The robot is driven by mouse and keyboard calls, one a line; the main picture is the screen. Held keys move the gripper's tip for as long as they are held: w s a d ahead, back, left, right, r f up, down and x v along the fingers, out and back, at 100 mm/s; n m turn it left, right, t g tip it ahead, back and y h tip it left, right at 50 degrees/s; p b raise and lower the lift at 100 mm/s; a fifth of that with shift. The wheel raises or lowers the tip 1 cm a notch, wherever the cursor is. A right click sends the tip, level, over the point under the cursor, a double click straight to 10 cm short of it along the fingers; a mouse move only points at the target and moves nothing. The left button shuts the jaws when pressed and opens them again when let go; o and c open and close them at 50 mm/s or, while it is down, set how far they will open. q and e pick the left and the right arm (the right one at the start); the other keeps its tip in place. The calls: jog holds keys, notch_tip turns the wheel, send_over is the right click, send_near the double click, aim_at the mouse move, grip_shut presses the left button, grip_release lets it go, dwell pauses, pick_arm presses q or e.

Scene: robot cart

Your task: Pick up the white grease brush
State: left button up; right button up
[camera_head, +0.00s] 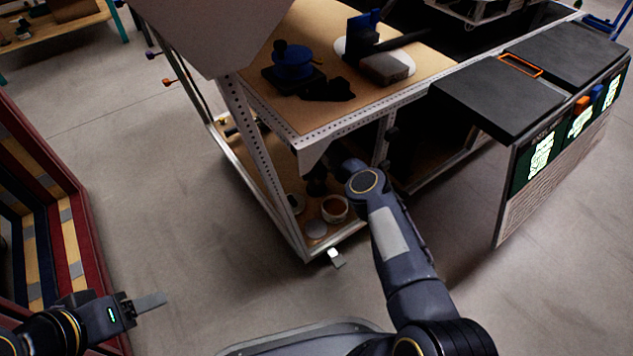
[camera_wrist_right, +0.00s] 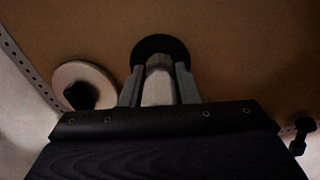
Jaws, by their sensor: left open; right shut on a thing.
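In the right wrist view my right gripper (camera_wrist_right: 158,88) is shut on a whitish upright piece, which I take to be the white grease brush (camera_wrist_right: 157,80). A dark round shape (camera_wrist_right: 160,46) lies just beyond the fingertips; whether it belongs to the brush cannot be told. In the head view my right arm reaches under the cart's top to the lower shelf (camera_head: 262,178). The right fingers and the brush are hidden or too dark there. My left gripper (camera_head: 150,302) is open and empty over the floor at the lower left.
A white round lid with a black knob (camera_wrist_right: 88,88) lies left of the fingers. An open tub with reddish-brown contents (camera_head: 334,208) and a grey disc (camera_head: 316,228) sit on the lower shelf. The cart's perforated post (camera_head: 260,150) and top (camera_head: 345,118) hem in my right arm.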

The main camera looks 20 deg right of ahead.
jog(key=shift+r, duration=0.1)
notch_tip(320, 180, up, 3)
jog(key=shift+r+p, duration=0.2)
jog(key=shift+p, duration=0.95)
jog(key=shift+s+a+r+p, duration=0.2)
jog(key=shift+a+p, duration=0.3)
jog(key=shift+a, duration=0.05)
jog(key=s+a+p, duration=0.1)
jog(key=a, duration=0.3)
jog(key=s+a+p, duration=0.2)
jog(key=a, duration=0.3)
jog(key=s+a+p, duration=0.2)
jog(key=a, duration=0.3)
jog(key=shift+s+a+f, duration=0.1)
jog(key=shift+a+f, duration=0.1)
jog(key=shift+s+a, duration=0.25)
jog(key=shift+a, duration=0.5)
jog(key=o, duration=0.4)
jog(key=shift+c, duration=0.2)
jog(key=c, duration=0.4)
